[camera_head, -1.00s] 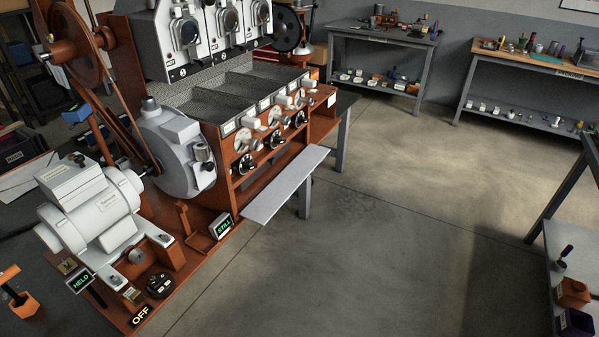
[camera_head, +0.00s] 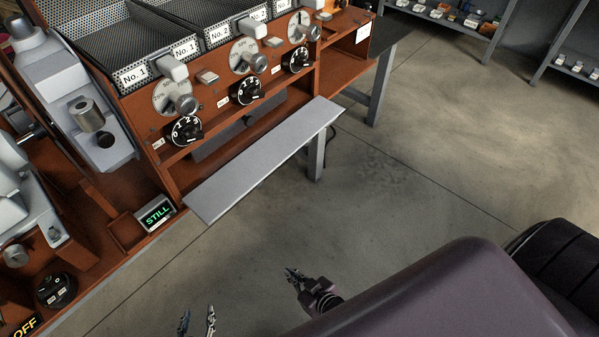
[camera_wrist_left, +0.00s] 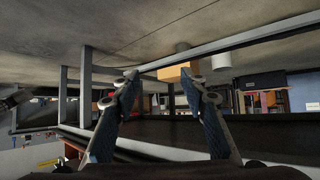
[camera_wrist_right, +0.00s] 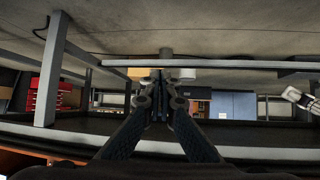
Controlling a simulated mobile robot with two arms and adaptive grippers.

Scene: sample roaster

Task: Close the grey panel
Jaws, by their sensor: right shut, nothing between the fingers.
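The grey panel (camera_head: 265,160) is a long flat flap on the front of the reddish-brown roaster bench. It sticks out from the bench below the row of dials, lowered open, with a dark opening behind it. My left gripper (camera_head: 197,322) is at the bottom edge of the head view, below the panel in the picture and apart from it. In the left wrist view its fingers (camera_wrist_left: 165,85) are spread and empty. My right gripper (camera_head: 295,276) is right of it, also apart from the panel. In the right wrist view its fingertips (camera_wrist_right: 160,84) are together with nothing held.
Several black dials (camera_head: 248,89) and round gauges sit above the panel. A green-lit STILL sign (camera_head: 156,213) stands by its near left end. A grey table leg (camera_head: 316,157) is behind the panel's right end. The concrete floor (camera_head: 420,170) to the right is clear.

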